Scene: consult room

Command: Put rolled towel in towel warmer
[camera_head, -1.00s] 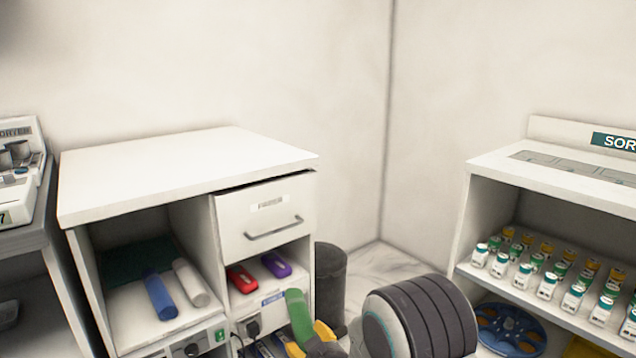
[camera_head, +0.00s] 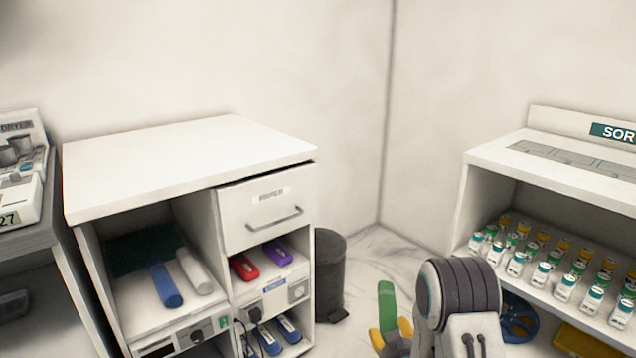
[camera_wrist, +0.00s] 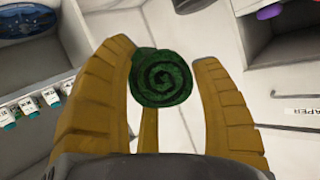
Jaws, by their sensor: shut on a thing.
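A green rolled towel (camera_head: 387,303) stands nearly upright in the yellow fingers of my gripper (camera_head: 384,340), low over the floor right of the bin. In the wrist view the spiral end of the green towel (camera_wrist: 161,77) faces the camera, and my gripper (camera_wrist: 168,75) is shut on it. A blue roll (camera_head: 165,285) and a white roll (camera_head: 194,271) lie in the open left compartment (camera_head: 135,323) of the white cabinet, above a control panel (camera_head: 195,336). This compartment looks like the towel warmer. My gripper is well to its right, outside the cabinet.
A shut drawer (camera_head: 265,225) sits above a shelf with red (camera_head: 244,267) and purple (camera_head: 276,252) items. A dark bin (camera_head: 329,275) stands between cabinet and corner. A rack with several bottles (camera_head: 541,273) is at right. Floor shows around the corner.

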